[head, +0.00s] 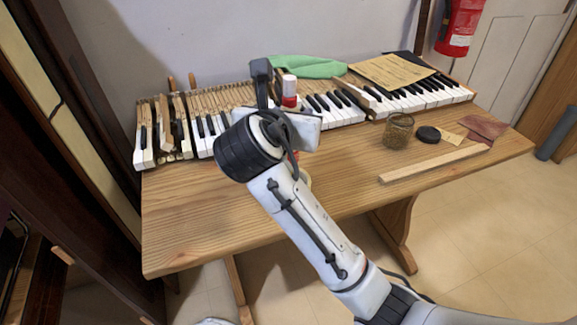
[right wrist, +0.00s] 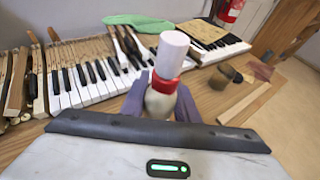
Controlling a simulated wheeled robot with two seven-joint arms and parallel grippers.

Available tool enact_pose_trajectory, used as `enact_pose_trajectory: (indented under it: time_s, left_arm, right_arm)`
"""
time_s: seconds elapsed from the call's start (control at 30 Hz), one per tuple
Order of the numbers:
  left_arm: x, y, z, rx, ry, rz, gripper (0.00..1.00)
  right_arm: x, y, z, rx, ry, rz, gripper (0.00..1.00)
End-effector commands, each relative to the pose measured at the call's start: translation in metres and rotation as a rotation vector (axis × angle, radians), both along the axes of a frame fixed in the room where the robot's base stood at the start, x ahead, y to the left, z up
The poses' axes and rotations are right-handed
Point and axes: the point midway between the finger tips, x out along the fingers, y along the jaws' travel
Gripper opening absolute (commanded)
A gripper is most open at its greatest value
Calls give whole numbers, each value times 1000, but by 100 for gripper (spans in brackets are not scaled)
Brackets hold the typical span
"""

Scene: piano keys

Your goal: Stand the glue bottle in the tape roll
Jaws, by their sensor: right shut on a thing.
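The glue bottle (head: 290,92) has a white cap, a red collar and a pale body. In the right wrist view the glue bottle (right wrist: 170,60) stands roughly upright, tilted a little in the picture, between the fingers. My right gripper (right wrist: 160,103) is shut on its body. In the head view my right gripper (head: 284,112) and wrist hide the bottle's lower part. A pale curved edge (head: 307,182) shows beside my right forearm over the table; it may be the tape roll, mostly hidden. I cannot tell whether the bottle touches it. My left gripper is not in view.
Piano keys (head: 340,112) run along the back of the wooden table (head: 200,225). At right are a glass jar (head: 398,131), dark lid (head: 428,134), sandpaper (head: 487,128) and wooden strip (head: 432,164). The front left is clear.

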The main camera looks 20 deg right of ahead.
Motion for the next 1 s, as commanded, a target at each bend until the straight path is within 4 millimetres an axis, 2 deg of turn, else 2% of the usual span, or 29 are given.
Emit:
enact_pose_trajectory:
  time_s: [0.03, 0.1, 0.37, 0.57, 0.93, 0.97, 1.0]
  left_arm:
    - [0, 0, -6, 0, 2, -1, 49]
    - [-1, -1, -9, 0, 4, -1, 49]
    - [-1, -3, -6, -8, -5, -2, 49]
    - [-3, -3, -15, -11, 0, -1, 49]
    - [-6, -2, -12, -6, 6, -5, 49]
    - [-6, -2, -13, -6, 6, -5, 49]
    - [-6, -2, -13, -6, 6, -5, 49]
  right_arm:
    - [-1, 0, -15, -2, 4, -1, 0]
    - [-1, 0, -27, -2, 3, 0, 0]
    - [-1, 0, -50, -2, 0, -1, 0]
    - [-1, -1, -78, -3, 1, 0, 0]
    - [-1, -1, -80, -2, -1, -1, 0]
    - [-1, -1, -82, -1, 1, -1, 31]
    - [-1, 0, -82, -1, 1, -1, 38]
